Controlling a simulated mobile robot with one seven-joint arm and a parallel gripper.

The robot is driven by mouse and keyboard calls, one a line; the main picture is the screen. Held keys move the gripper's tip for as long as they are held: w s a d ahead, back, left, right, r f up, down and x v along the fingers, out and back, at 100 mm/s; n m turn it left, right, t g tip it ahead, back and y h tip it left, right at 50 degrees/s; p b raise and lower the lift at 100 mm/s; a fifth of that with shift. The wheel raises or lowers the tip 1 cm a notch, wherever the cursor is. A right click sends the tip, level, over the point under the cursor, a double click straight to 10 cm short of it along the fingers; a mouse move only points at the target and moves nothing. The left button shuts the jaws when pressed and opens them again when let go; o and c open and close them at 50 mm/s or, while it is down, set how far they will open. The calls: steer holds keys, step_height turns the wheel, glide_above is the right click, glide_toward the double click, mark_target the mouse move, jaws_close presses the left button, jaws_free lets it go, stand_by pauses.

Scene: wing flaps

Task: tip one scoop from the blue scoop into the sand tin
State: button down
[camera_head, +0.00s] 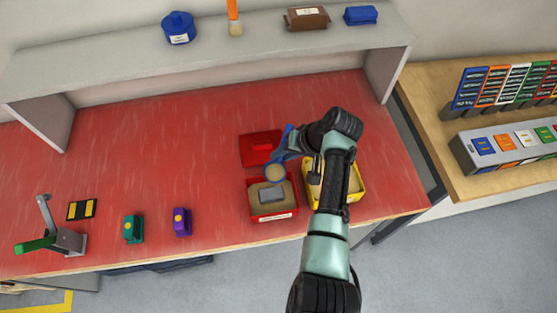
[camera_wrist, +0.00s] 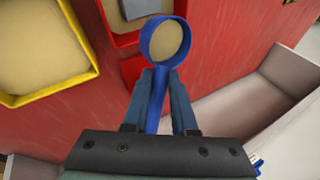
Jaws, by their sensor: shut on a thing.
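My gripper (camera_head: 291,143) is shut on the handle of the blue scoop (camera_wrist: 158,100). The scoop's round bowl (camera_wrist: 150,42) points away from the gripper and holds pale sand-coloured material, looking level. In the head view the bowl (camera_head: 275,173) hangs over the far part of an open red tin (camera_head: 272,215). That tin holds sandy material and a grey block (camera_head: 271,194); its front label is too small to read. A yellow tin (camera_head: 358,198) with similar material stands to its right, partly hidden by my arm. I cannot tell which one is the sand tin.
A red lid-like piece (camera_head: 261,147) lies behind the red tin. Green (camera_head: 133,229) and purple (camera_head: 181,222) items and a hinged device (camera_head: 66,240) stand left on the red table (camera_head: 150,150).

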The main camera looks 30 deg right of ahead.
steer(key=shift+s+a+r+t+h+p, duration=0.25)
steer(key=shift+r+t+h+p, duration=0.3)
steer(key=shift+p, duration=0.3)
steer(key=shift+r+n, duration=0.1)
steer(key=shift+n, duration=0.2)
steer(key=shift+s+a+r+t+h+p, duration=0.2)
steer(key=shift+t+h+p, duration=0.15)
steer(key=shift+h+p, duration=0.15)
steer(key=shift+s+a+r+n+t+h, duration=0.1)
steer(key=shift+r+n+t+h, duration=0.15)
steer(key=shift+t, duration=0.25)
steer(key=shift+f, duration=0.1)
steer(key=shift+s+a, duration=0.1)
steer(key=shift+a, duration=0.05)
